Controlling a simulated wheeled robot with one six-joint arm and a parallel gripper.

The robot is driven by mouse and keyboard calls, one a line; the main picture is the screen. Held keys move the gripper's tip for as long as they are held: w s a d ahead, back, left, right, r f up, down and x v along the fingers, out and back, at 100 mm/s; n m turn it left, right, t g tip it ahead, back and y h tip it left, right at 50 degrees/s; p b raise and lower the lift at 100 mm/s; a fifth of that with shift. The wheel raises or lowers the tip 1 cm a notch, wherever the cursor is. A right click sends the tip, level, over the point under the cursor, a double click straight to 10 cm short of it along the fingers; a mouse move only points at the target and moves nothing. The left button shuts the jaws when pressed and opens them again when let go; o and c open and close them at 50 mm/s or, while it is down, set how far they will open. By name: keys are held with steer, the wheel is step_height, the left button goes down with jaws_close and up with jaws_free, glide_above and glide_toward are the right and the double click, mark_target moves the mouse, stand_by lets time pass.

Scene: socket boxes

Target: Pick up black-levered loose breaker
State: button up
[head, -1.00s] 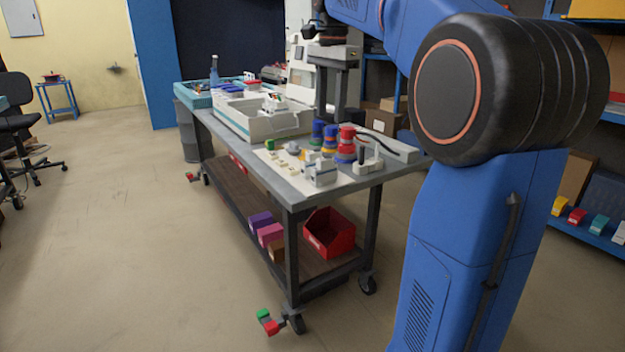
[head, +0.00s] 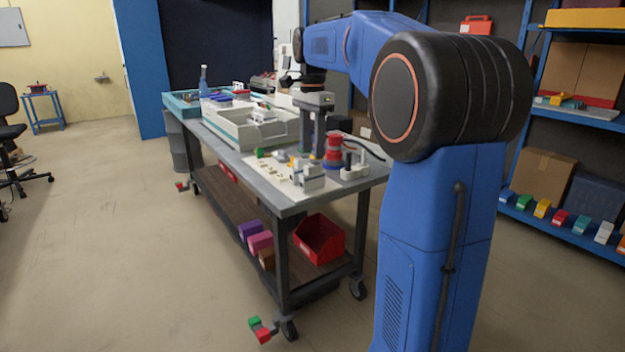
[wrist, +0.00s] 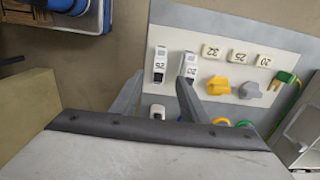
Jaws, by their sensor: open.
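Two white loose breakers lie side by side on a pale mat in the wrist view, one marked 25 (wrist: 160,64) and one marked 20 (wrist: 188,68). Each shows dark detail, but lever colour is too small to tell. My gripper (wrist: 161,82) is open and empty. Its fingers reach toward the breakers, with the one marked 25 showing between and beyond the tips. The right fingertip overlaps the lower part of the one marked 20. In the head view my gripper (head: 313,132) hangs above the bench, fingers down. White breaker-like blocks (head: 309,180) stand near the bench's front edge.
Number tags (wrist: 238,57), a yellow plug (wrist: 218,85), a grey plug (wrist: 251,90) and a green plug (wrist: 285,77) lie right of the breakers. Red and blue spools (head: 333,147) and a white socket strip (head: 354,170) stand close by. A grey-white box (head: 250,133) sits farther back.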

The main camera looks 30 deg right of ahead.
mark_target(313, 164)
steer(key=shift+s+f, duration=0.1)
steer(key=shift+f, duration=3.4)
jaws_close()
